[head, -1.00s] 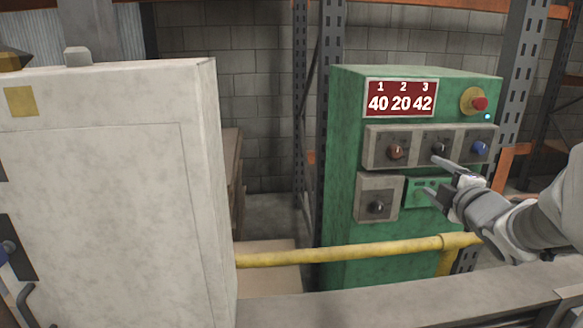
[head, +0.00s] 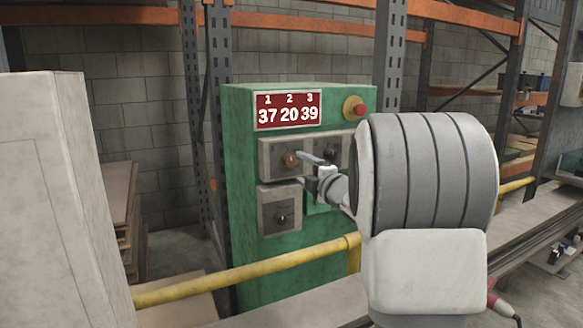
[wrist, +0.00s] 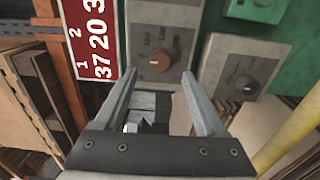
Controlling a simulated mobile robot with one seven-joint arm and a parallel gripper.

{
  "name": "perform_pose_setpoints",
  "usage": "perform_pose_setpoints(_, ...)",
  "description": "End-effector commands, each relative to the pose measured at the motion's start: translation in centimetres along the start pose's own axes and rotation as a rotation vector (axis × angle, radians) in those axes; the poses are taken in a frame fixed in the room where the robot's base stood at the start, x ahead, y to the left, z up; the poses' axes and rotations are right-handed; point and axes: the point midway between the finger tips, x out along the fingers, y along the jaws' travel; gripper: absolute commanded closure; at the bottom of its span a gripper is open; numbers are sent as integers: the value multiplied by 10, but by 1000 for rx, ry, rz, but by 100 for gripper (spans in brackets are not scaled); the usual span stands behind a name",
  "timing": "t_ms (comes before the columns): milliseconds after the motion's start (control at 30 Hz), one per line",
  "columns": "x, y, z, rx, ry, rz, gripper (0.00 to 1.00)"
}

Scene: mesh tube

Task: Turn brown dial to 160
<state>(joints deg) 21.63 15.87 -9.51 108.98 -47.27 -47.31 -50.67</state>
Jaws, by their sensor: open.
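The brown dial (head: 289,160) is the left knob on the upper grey panel of a green control box (head: 240,240). In the wrist view the brown dial (wrist: 157,60) sits just beyond and between my fingertips, apart from them. My gripper (head: 308,170) is open and empty in front of the panel; its two fingers (wrist: 163,62) reach toward the dial. The red display (head: 288,110) reads 37 under 1, 20 under 2 and 39 under 3.
A dark dial (head: 280,216) is on a lower grey panel. A red button (head: 358,109) is at the top right of the box. A yellow pipe (head: 240,274) crosses in front. A pale cabinet (head: 50,200) stands at the left.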

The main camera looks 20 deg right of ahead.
Motion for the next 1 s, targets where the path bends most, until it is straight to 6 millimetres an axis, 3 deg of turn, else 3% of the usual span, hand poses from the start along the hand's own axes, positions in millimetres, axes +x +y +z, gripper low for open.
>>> perform_pose_setpoints(100, 22, -2, -1, 0, 3, -1, 28)
perform_pose_setpoints(300, 46, -1, 0, -1, 1, 0, 28)
perform_pose_setpoints(767, 56, 0, 0, 1, 0, 0, 28)
perform_pose_setpoints(1000, 56, 0, 0, 1, 0, 0, 69)
